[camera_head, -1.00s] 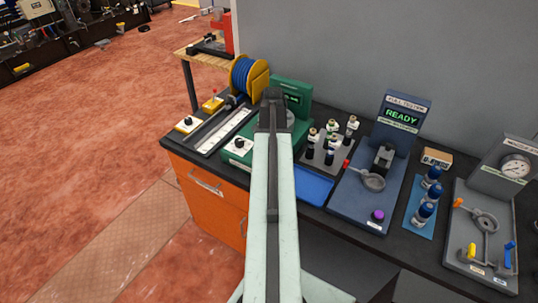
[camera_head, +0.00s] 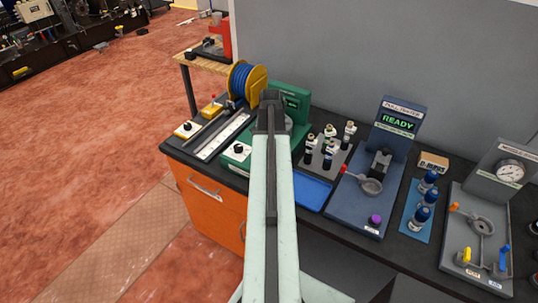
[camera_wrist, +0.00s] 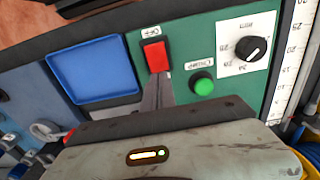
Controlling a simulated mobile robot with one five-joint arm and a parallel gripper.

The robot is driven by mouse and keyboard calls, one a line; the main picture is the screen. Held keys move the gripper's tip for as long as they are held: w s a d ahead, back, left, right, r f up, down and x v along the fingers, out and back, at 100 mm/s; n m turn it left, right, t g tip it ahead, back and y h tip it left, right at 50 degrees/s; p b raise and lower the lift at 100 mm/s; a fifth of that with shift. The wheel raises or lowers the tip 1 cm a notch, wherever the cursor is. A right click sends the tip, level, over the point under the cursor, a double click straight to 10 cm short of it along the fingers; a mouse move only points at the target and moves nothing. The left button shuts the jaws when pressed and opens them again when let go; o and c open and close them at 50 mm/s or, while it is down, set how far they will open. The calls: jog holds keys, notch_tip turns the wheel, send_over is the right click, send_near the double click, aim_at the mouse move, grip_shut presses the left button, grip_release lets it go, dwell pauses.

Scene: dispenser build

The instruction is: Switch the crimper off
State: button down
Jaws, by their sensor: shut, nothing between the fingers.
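The crimper (camera_head: 290,98) is a green machine on the bench, partly hidden behind my arm in the head view. In the wrist view its green panel (camera_wrist: 200,50) shows a red switch (camera_wrist: 156,56) beside an upside-down OFF label. A round green button (camera_wrist: 203,86) labelled CRIMP and a black dial (camera_wrist: 251,48) on a white plate are also on it. My gripper (camera_wrist: 158,80) is shut and empty, its fingertips at the near edge of the red switch. I cannot tell whether they touch it. In the head view the fingertips are hidden.
A blue tray (camera_wrist: 92,70) lies beside the panel. A rack of connectors (camera_head: 325,150), a pull tester (camera_head: 352,205) reading READY, and a gauge stand (camera_head: 475,260) stand to the right. A blue cable spool (camera_head: 240,84) and a ruler strip (camera_head: 222,137) are at the left.

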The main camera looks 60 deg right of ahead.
notch_tip(320, 180, up, 13)
jog(key=d+p, duration=0.2)
jog(key=p, duration=1)
jog(key=shift+d+p, duration=0.3)
jog(key=shift+p, duration=0.05)
jog(key=shift+r, duration=0.1)
jog(key=w+a+f+n+b, duration=0.3)
jog(key=w+a+f+b, duration=0.1)
jog(key=w+a, duration=0.75)
jog(key=w+a+f+n+b, duration=0.3)
jog(key=w+a+f+b, duration=0.1)
jog(key=w+a, duration=0.75)
jog(key=a+f+n+b, duration=0.1)
jog(key=a+n, duration=0.3)
jog(key=a, duration=0.6)
jog(key=s+a+f+n+b, duration=0.1)
jog(key=a+n, duration=0.3)
jog(key=a, duration=0.7)
jog(key=a+f+n+b, duration=0.3)
jog(key=a+n, duration=0.1)
jog(key=a, duration=0.7)
jog(key=shift+s+a+f, duration=0.15)
jog(key=shift+a+f, duration=0.05)
